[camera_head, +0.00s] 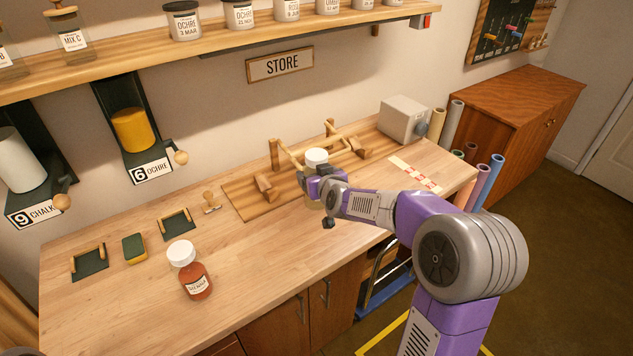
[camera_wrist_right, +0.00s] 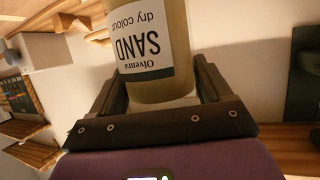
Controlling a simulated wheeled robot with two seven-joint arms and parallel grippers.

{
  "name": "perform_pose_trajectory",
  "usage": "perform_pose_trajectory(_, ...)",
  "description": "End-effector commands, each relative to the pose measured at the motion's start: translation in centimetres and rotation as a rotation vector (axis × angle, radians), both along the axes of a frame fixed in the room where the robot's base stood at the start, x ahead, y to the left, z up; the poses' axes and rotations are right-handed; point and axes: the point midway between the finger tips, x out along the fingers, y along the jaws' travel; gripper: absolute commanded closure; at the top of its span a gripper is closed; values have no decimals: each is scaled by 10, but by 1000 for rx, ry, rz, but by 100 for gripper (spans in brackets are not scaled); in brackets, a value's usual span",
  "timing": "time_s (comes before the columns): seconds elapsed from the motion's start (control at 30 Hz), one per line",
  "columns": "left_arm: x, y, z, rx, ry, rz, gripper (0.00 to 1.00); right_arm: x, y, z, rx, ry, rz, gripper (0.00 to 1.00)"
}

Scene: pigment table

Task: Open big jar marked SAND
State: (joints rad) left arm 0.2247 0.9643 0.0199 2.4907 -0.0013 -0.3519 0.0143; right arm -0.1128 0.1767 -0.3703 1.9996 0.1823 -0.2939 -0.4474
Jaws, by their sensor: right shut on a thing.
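The jar marked SAND (camera_wrist_right: 145,45) is pale yellow-beige with a white label; its lettering is upside down in the wrist view. In the head view its white lid (camera_head: 316,156) shows on top and part of its pale body shows below my gripper. My right gripper (camera_head: 322,180) is shut on the jar, with one finger on each side of it near the lid end in the wrist view. The lid appears to be on. Whether the jar's base touches the table is hidden. My left gripper is not in view.
A wooden rack (camera_head: 240,199) lies behind the jar. A red-brown jar with white lid (camera_head: 196,280) stands at the front left. A grey box (camera_head: 403,119) and a striped strip (camera_head: 416,174) are to the right.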

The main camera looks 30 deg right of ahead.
Motion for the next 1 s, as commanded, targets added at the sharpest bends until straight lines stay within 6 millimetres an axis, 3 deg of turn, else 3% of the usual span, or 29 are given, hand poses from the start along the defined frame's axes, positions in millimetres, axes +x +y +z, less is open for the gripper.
perform_pose_trajectory(0.1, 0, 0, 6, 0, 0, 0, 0, 0, 0, 11, 0, -6, 0, 73)
perform_pose_trajectory(0.37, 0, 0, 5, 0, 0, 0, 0, 1, 0, 11, 0, -5, 0, 73)
perform_pose_trajectory(0.4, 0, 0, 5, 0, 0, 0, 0, 1, 0, 11, 0, -5, 0, 25)
perform_pose_trajectory(0.8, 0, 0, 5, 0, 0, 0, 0, 1, 0, 11, -1, -5, 0, 84)
perform_pose_trajectory(1.0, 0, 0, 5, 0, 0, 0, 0, 1, 0, 11, -1, -5, 0, 84)
